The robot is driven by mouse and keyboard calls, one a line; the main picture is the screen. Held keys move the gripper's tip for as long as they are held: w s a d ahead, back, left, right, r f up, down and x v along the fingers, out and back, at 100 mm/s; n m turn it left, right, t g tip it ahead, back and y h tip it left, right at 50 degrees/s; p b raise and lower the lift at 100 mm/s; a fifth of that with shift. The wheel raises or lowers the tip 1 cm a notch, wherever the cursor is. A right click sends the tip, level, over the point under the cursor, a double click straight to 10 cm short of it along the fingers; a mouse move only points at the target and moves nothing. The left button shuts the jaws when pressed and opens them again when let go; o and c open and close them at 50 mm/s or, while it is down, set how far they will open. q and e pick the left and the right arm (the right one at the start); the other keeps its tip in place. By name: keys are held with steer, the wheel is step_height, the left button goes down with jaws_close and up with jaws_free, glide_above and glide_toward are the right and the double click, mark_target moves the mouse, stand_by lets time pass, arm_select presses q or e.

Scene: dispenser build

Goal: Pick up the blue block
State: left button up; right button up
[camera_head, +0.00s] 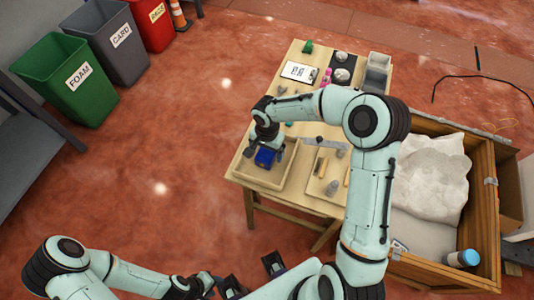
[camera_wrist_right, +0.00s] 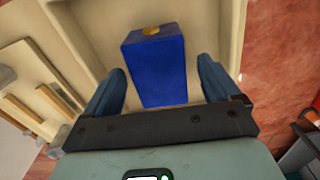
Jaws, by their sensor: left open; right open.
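The blue block (camera_wrist_right: 155,70) stands in the shallow wooden tray (camera_wrist_right: 207,30), with a small yellowish spot on its top end. In the head view the blue block (camera_head: 265,156) shows just below my right gripper (camera_head: 262,147), inside the tray (camera_head: 262,182). In the right wrist view my right gripper (camera_wrist_right: 158,88) is open, with one blue finger on each side of the block and a gap visible on both sides. My left gripper (camera_head: 252,278) is at the bottom of the head view, open and empty, away from the table.
The table (camera_head: 291,63) holds small parts, a white card (camera_head: 299,71) and a grey bin (camera_head: 377,72). A wooden crate (camera_head: 484,200) with a white bag (camera_head: 432,175) stands right. Green, grey and red bins stand upper left. Open floor lies left of the table.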

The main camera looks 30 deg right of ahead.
steer(key=shift+f, duration=0.5)
steer(key=c, duration=1.6)
steer(key=shift+r, duration=0.2)
